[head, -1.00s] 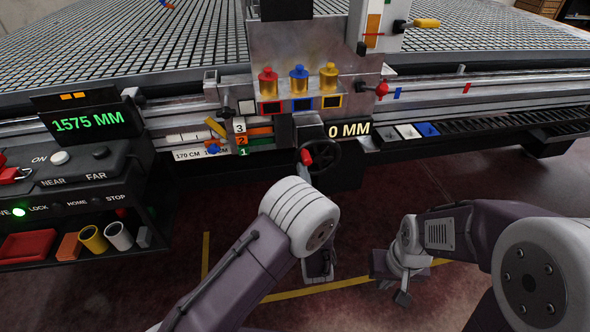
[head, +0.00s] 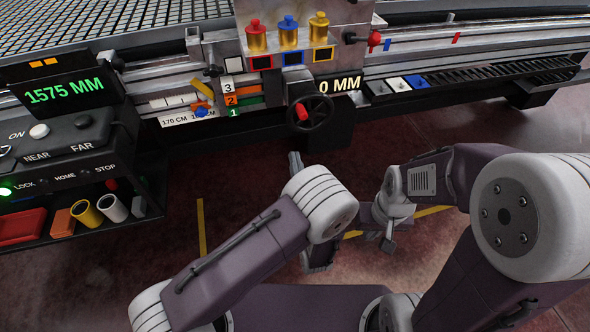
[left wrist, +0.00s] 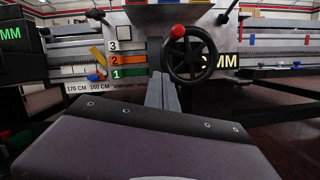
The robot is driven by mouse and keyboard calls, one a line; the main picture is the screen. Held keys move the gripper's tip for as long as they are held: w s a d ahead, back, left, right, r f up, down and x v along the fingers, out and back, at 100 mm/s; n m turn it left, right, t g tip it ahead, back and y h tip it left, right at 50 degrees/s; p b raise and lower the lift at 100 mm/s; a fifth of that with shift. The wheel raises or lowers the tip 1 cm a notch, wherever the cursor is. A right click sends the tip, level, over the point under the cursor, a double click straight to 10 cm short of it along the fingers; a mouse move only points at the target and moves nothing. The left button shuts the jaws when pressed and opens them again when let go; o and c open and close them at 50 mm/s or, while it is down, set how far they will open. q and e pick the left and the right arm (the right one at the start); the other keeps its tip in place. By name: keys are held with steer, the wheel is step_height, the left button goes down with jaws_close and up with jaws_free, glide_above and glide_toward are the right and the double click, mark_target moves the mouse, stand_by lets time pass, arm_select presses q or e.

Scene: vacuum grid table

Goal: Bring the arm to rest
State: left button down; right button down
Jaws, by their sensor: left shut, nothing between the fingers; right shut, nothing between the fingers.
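My left gripper (head: 294,160) is shut and empty. Its fingers stick up past my left forearm in the head view, below and in front of the machine's black handwheel (head: 310,113). In the left wrist view the shut fingers (left wrist: 162,88) point at the machine front, just left of the handwheel (left wrist: 189,53); whether they touch anything there I cannot tell. My right gripper (head: 388,243) is shut and empty, hanging low over the floor at the centre right. Much of the left hand is hidden behind its own arm.
The grid table (head: 130,22) and its rail span the back. A control box (head: 70,135) with a 1575 MM display (head: 64,91) stands at left, above a shelf of coloured parts (head: 88,213). Red, blue and yellow knobs (head: 288,35) top the carriage. Open floor (head: 175,265) lies below.

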arm_select(q)
steer(key=v, duration=0.3)
steer(key=shift+s+a, duration=0.15)
steer(key=shift+s, duration=0.1)
